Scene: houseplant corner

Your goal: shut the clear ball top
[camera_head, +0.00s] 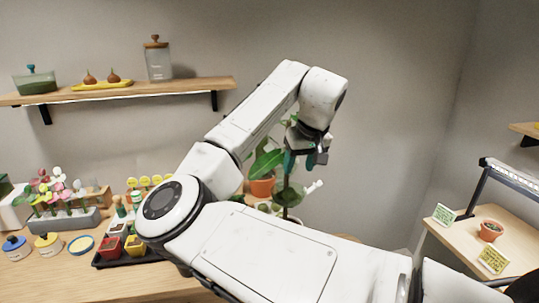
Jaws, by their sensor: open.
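My gripper (303,158) hangs from the end of my arm, pointing down, near the middle of the view. Its jaws are open and no held object shows between them. Just below it is a rounded, greenish see-through ball (289,193), which looks like the clear ball. A small white piece (314,187) sticks out at its right side. I cannot tell whether the ball's top is open or shut, or whether my gripper touches it.
A leafy plant in an orange pot (263,186) stands close on the left of the ball. A wall shelf (130,91) holds jars and bulbs. Colourful flowers (55,190), paint-like pots (47,243) and a black tray (108,262) fill the left. A side table (462,238) stands right.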

